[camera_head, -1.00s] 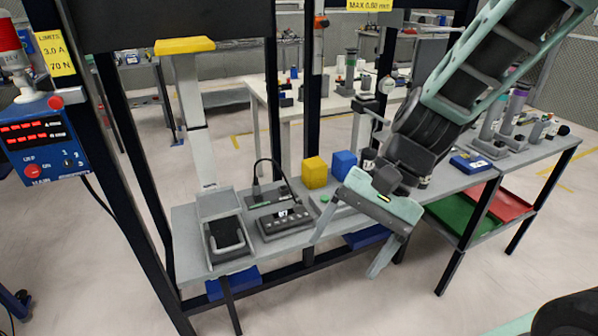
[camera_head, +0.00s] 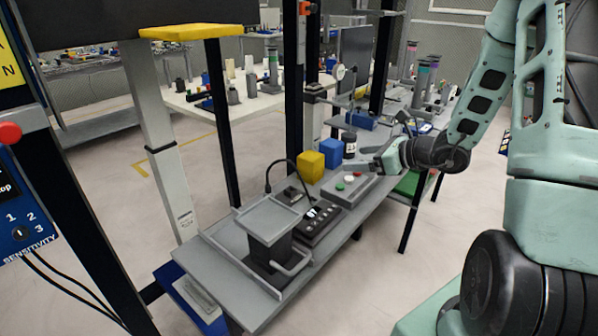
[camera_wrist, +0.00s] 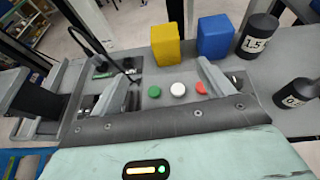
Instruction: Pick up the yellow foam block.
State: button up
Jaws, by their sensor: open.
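The yellow foam block (camera_head: 311,167) stands on the grey bench, left of the blue block (camera_head: 331,152). In the wrist view the yellow block (camera_wrist: 166,45) is upright beyond the fingertips, near the middle, with the blue block (camera_wrist: 214,37) close on its right. My gripper (camera_head: 376,163) is to the right of the blocks in the head view. In the wrist view its two fingers (camera_wrist: 160,82) are spread wide with nothing between them. The yellow block is apart from the fingers.
A button box with green, white (camera_wrist: 178,90) and red buttons lies below the gripper. Black weights (camera_wrist: 258,35) stand right of the blue block. A control box with a cable (camera_head: 318,222) and a raised plate stand (camera_head: 268,219) are at left. Dark frame posts (camera_head: 293,80) rise behind the bench.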

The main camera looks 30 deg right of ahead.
aim_at(320, 160)
jog(key=shift+d+f+m, duration=0.15)
jog(key=shift+d+m, duration=0.15)
jog(key=shift+d, duration=0.1)
jog(key=shift+w, duration=0.1)
jog(key=x, duration=1.2)
jog(key=shift+d+p, duration=0.2)
jog(key=shift+p, duration=0.15)
jog(key=shift+p+x, duration=0.45)
jog(key=shift+x, duration=2.2)
jog(key=shift+a, duration=0.15)
jog(key=c, duration=1.1)
